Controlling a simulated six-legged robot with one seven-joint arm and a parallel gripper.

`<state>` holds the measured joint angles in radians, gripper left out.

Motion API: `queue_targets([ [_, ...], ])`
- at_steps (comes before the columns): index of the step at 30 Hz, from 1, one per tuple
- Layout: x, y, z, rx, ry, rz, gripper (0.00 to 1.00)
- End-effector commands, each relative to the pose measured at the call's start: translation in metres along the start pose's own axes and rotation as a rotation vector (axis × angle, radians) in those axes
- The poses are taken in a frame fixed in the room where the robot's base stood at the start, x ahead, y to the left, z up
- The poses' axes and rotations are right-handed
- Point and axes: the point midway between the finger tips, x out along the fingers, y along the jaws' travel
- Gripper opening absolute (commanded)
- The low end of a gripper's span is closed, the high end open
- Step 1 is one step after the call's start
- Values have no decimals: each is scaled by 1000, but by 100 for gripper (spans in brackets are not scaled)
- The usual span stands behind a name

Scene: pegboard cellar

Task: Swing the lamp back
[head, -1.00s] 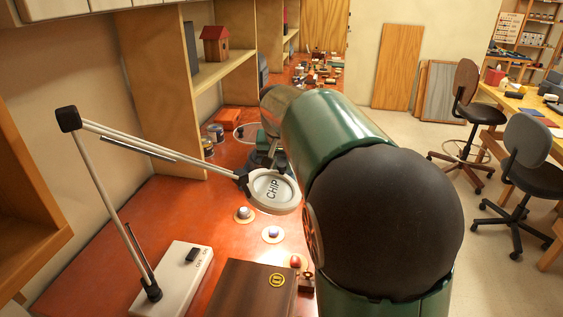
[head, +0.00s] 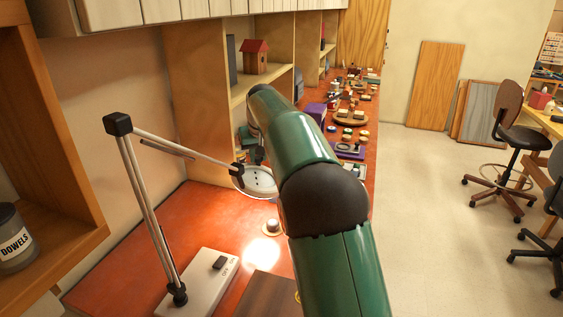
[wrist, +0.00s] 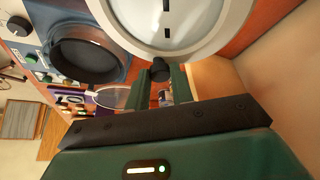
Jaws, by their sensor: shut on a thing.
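The lamp stands on a white base (head: 203,284) with a dark switch, at the bench's left. Its thin jointed arm (head: 180,147) rises to a black elbow and reaches right to the round, light-coloured head (head: 258,181), partly hidden by my arm. In the wrist view the lamp head's pale ring (wrist: 221,38) fills the top, with a dark knob (wrist: 160,70) at its lower edge. My gripper (wrist: 164,84) is shut on this knob, a green finger on each side. My arm mostly hides the gripper in the head view.
A brown box (head: 262,294) sits right of the lamp base, and a disc with a small knob (head: 272,227) lies beyond it. Shelves (head: 205,110) line the wall behind. Many small items fill the far bench. Chairs (head: 508,105) stand on the floor at right.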

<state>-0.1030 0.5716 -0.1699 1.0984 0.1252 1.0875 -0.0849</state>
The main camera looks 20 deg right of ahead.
Motion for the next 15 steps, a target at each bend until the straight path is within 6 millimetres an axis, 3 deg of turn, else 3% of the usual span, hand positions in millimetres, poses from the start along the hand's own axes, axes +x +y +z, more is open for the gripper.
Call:
queue_targets([
  [6, 10, -32, -25, -98, 2, -40, 0],
  [15, 15, -54, -38, -161, 3, -65, 0],
])
